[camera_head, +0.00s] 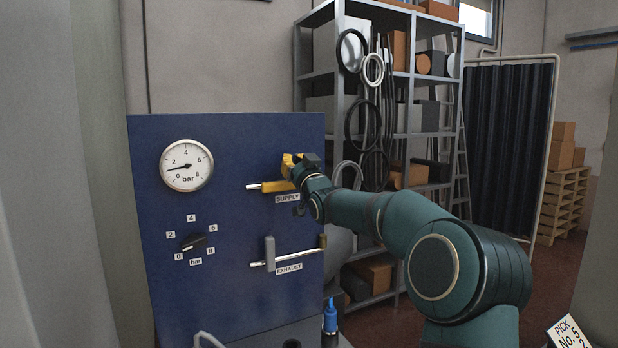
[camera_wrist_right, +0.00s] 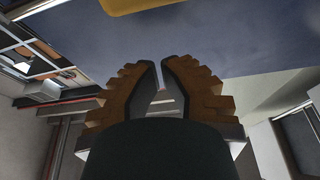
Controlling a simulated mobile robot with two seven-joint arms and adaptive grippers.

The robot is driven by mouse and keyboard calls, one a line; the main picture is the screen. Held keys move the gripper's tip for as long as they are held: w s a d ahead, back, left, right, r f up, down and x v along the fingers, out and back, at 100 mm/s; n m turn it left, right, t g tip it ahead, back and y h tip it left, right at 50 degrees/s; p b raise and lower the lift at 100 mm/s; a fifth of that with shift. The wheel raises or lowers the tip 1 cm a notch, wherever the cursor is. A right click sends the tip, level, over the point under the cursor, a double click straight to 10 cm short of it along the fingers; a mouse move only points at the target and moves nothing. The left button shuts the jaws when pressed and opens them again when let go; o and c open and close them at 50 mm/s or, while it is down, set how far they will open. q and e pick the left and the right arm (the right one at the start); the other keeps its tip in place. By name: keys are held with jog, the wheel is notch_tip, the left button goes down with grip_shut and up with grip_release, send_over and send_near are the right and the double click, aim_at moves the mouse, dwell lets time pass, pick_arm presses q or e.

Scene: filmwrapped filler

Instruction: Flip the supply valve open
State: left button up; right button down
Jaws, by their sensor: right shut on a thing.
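The supply valve (camera_head: 278,187) is yellow and sits on a short horizontal metal pipe on the blue panel, above the SUPPLY label (camera_head: 287,199). My right gripper (camera_head: 291,163) reaches it from the right and is shut on its handle, at the upper right of the valve. The grip itself is small and partly hidden by my wrist in the head view. In the right wrist view the stepped fingers (camera_wrist_right: 160,72) come close together, with a narrow gap between the tips. A yellow part (camera_wrist_right: 150,5) shows at that view's top edge. My left gripper is out of view.
The blue panel (camera_head: 150,260) also carries a pressure gauge (camera_head: 187,165) reading about 1 bar, a black dial (camera_head: 193,242) and the exhaust valve (camera_head: 270,253) with a grey upright lever. A blue bottle (camera_head: 330,318) stands below. A shelf (camera_head: 300,90) stands behind.

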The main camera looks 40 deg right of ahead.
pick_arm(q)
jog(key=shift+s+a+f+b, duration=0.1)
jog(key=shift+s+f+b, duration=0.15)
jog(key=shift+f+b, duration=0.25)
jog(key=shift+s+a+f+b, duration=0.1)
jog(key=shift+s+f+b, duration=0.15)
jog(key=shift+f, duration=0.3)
pick_arm(e)
jog(key=v, duration=0.8)
jog(key=shift+s+a+f, duration=0.15)
jog(key=shift+s+a, duration=0.05)
